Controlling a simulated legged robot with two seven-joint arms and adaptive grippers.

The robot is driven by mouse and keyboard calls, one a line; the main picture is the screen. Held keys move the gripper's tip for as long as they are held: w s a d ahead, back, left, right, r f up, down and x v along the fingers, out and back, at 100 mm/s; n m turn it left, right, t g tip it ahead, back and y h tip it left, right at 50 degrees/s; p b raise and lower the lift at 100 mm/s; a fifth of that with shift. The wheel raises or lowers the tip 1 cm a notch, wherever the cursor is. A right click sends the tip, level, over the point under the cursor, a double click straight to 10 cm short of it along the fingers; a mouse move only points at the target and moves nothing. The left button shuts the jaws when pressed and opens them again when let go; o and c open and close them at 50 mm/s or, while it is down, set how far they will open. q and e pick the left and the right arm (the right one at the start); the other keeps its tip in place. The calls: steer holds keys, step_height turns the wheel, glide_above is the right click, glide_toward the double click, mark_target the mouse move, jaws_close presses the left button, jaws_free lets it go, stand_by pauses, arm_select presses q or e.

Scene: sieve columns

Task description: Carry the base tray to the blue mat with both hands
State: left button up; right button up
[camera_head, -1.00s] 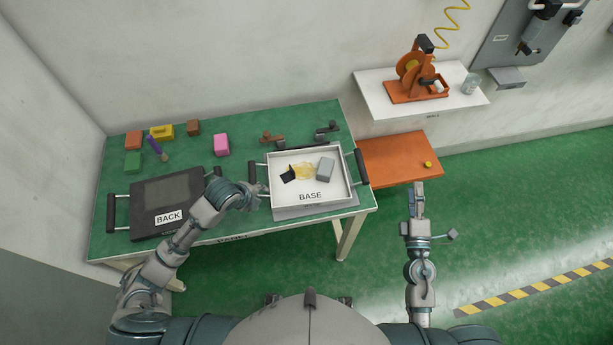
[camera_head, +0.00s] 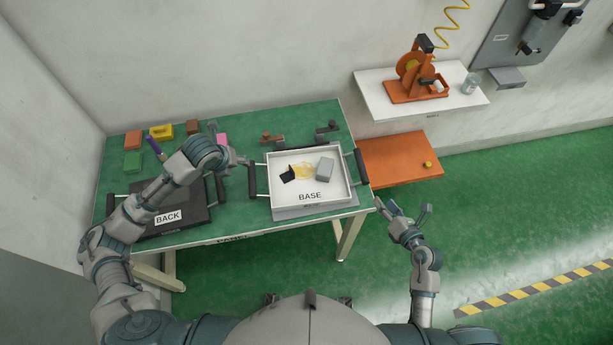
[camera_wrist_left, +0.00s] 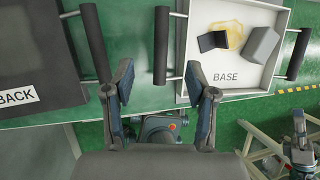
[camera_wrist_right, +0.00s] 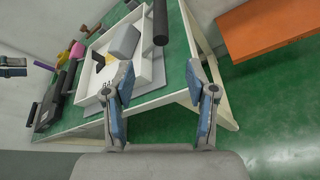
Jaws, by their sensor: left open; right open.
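The white base tray (camera_head: 311,202), labelled BASE, sits on a grey plate at the right of the green table. It holds a black piece, a grey block and a yellowish patch. My left gripper (camera_head: 242,161) is open and empty by the tray's left black handle (camera_head: 252,181); in the left wrist view this handle (camera_wrist_left: 160,45) lies ahead, in line with the gap between the fingers (camera_wrist_left: 160,82). My right gripper (camera_head: 404,207) is open and empty, off the table's right edge, apart from the right handle (camera_head: 361,167). No blue mat shows.
A dark BACK tray (camera_head: 170,217) lies at the table's left, under my left arm. Coloured blocks (camera_head: 133,161) and brackets (camera_head: 326,131) lie along the back. An orange shelf (camera_head: 400,160) and a white shelf (camera_head: 450,88) stand right. Green floor is clear at right.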

mark_target(250, 169)
arm_select(q)
steer(key=x, duration=1.5)
steer(key=shift+w+d+f, duration=0.1)
steer(key=shift+d+f, duration=0.05)
steer(key=shift+d, duration=0.05)
arm_select(e)
steer(key=x, duration=1.5)
steer(key=shift+w, duration=0.2)
arm_select(q)
steer(key=shift+c, duration=0.3)
arm_select(e)
steer(key=shift+c, duration=0.3)
arm_select(q)
jaws_close()
arm_select(e)
jaws_close()
